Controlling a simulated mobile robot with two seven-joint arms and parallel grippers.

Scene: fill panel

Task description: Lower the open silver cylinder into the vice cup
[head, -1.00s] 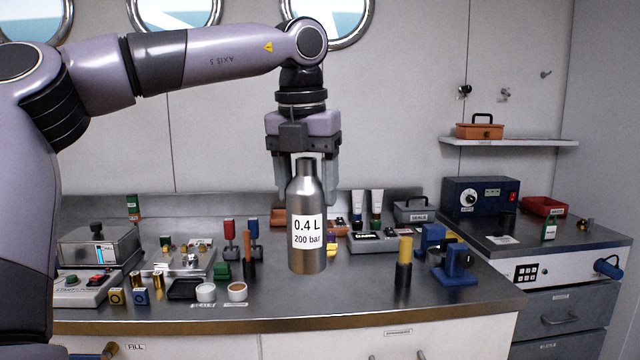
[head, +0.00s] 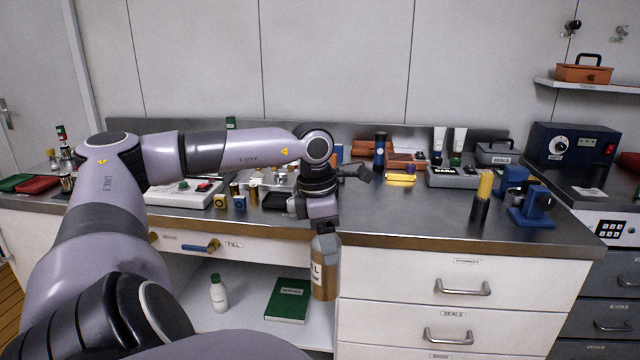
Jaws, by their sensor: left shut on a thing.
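The silver cylinder (head: 325,286) hangs upright in front of the bench's front edge, its lower end below the worktop level. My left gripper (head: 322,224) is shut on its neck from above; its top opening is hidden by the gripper. A white label shows partly on its side. The blue vice (head: 532,211) stands on the worktop at the right, well apart from the cylinder. I cannot see clearly into its cup. My right gripper is not in view.
A black and yellow cylinder (head: 482,197) stands left of the vice. Several small items crowd the worktop's back. The worktop (head: 410,222) is clear in the middle front. Below are drawers (head: 463,286) and an open shelf with a green book (head: 287,300) and white bottle (head: 218,292).

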